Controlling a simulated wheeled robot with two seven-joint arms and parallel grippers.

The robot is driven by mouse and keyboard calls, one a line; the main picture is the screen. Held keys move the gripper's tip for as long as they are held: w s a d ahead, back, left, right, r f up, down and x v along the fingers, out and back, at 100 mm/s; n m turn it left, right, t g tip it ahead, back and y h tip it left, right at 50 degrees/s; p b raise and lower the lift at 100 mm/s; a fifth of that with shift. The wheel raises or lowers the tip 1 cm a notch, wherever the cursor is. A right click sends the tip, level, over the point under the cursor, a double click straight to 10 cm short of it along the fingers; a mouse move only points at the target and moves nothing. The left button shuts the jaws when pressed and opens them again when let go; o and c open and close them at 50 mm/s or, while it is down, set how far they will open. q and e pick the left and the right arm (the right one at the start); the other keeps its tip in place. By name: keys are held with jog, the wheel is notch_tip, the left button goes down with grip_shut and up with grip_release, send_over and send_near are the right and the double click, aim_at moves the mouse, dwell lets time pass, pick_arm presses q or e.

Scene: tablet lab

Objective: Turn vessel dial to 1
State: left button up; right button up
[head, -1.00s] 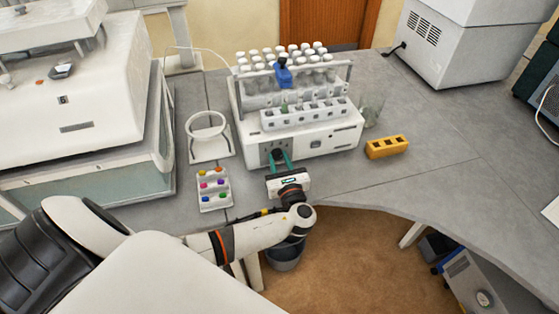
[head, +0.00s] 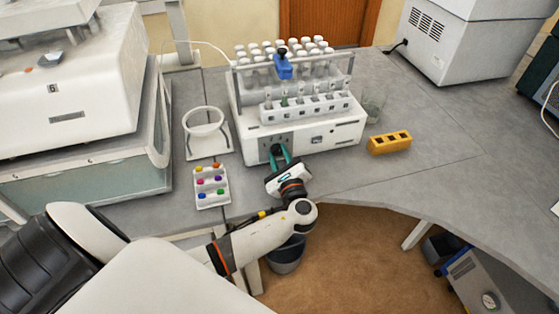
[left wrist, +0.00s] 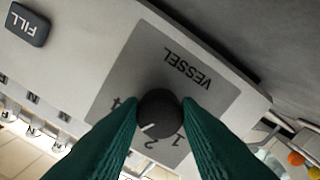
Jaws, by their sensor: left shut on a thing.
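The vessel dial (left wrist: 158,112) is a round black knob on a grey panel marked VESSEL (left wrist: 190,68), which appears upside down in the left wrist view. Its white mark points down-left, close to the 2 and slightly toward the 4 side. The 1 lies to the right of the 2. My left gripper (left wrist: 160,118) has its green fingers on either side of the knob and is shut on it. In the head view the left gripper (head: 279,155) is at the front left of the white machine (head: 318,138). My right gripper is not in view.
A FILL button (left wrist: 27,25) sits on the same face. A small tray of coloured pieces (head: 211,187) and a ring stand (head: 190,140) are left of the gripper. A yellow block (head: 389,143) stands right of the machine.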

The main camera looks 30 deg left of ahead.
pick_arm(q)
jog(key=n+b, duration=0.3)
jog(key=shift+f+n, duration=0.25)
jog(key=shift+n, duration=0.15)
jog(key=n+b, duration=1)
jog(key=shift+b, duration=0.3)
jog(key=shift+r+n+b, duration=0.25)
jog(key=shift+n+b, duration=1.5)
jog(key=shift+n, duration=0.05)
jog(key=o, duration=1)
jog(key=shift+r, duration=0.1)
